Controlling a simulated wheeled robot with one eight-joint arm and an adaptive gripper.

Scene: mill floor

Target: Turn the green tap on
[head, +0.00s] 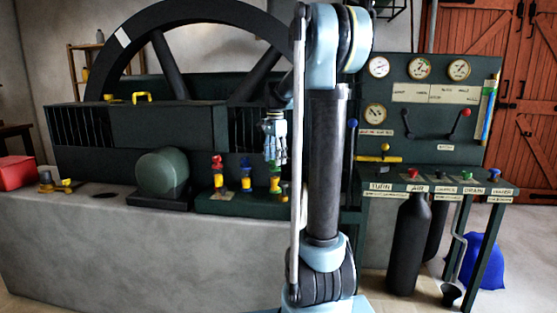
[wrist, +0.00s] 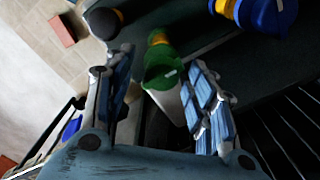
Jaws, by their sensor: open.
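The green tap (wrist: 162,62) shows in the wrist view with a white mark on its handle and yellow behind it. It lies between the spread fingers of my gripper (head: 274,157); I cannot tell whether they touch it. In the head view my gripper hangs pointing down over the right end of the tap row, open, with the green tap (head: 275,172) at its fingertips, partly hidden. A blue-topped tap (head: 246,165) with yellow parts stands just left of it and shows at top right in the wrist view (wrist: 265,12).
A red-topped tap (head: 217,165) stands further left in the row. A dark green dome (head: 163,172) and a large flywheel (head: 150,18) are left and behind. The gauge panel (head: 436,125), with a shelf of coloured knobs including another green one (head: 466,174), is to the right.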

